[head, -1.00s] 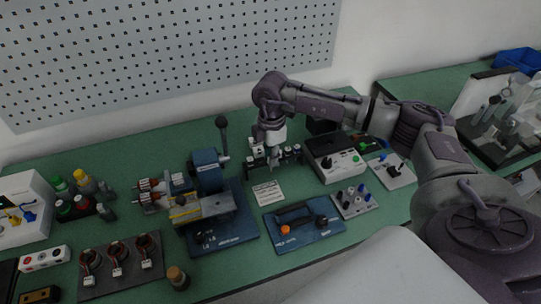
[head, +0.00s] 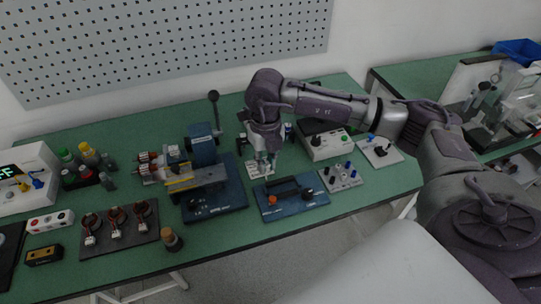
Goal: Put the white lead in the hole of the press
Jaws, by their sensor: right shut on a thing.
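The blue press (head: 202,146) with its long black lever stands on a dark blue base left of the table's middle. Its hole is too small to make out. My right gripper (head: 263,172) points down over the white card, right of the press and apart from it. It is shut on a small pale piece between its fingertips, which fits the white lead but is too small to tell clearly. My left gripper is out of view.
A blue tray (head: 308,199) with a black handle lies in front of my right gripper. A grey box with a green button (head: 326,146) and switch plates stand right. Red-wound stators on a dark mat (head: 125,246) and bottles (head: 89,155) are left. A pegboard (head: 160,45) is behind.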

